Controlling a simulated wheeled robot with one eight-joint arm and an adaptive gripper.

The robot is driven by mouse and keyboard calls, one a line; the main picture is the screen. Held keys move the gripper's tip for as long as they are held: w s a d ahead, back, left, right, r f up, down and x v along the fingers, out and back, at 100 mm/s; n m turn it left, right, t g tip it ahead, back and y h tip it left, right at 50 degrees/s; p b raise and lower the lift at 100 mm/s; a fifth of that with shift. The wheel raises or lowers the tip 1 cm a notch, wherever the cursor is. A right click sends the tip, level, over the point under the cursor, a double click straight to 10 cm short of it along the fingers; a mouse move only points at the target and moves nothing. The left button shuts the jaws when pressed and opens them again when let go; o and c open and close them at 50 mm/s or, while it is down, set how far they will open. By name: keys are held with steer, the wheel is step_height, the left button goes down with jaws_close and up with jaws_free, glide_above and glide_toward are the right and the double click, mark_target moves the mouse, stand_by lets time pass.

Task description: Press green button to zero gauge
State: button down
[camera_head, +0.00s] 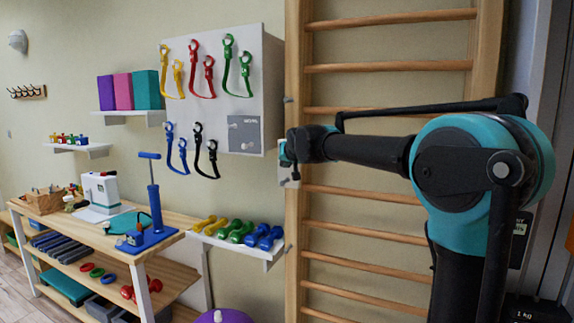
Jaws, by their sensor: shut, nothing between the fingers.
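My gripper (288,158) is at the far end of my dark arm, in front of the left upright of the wall bars. It is small here and its fingers are mostly hidden behind the wrist; it is shut and empty. A small pale box-like thing (289,179) shows just below and behind it on the upright. I cannot tell if this is the gauge, or if they touch. I cannot make out a green button; it may be hidden by my gripper.
Left of my gripper, a pegboard (243,83) holds coloured straps. Below it, a shelf (233,246) carries several dumbbells. The wooden table (170,222) at left holds a white device (101,188). Wall bars (390,67) stand behind my arm.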

steer(key=shift+w+d, duration=0.15)
steer(key=shift+w, duration=0.3)
stand_by(0.5)
steer(key=shift+s, duration=0.1)
steer(key=shift+s+a, duration=0.3)
steer(key=shift+s, duration=0.45)
steer(key=s, duration=0.1)
steer(key=s+a, duration=0.1)
steer(key=s, duration=0.2)
steer(key=shift+s+a, duration=0.35)
steer(key=shift+s, duration=0.05)
stand_by(0.6)
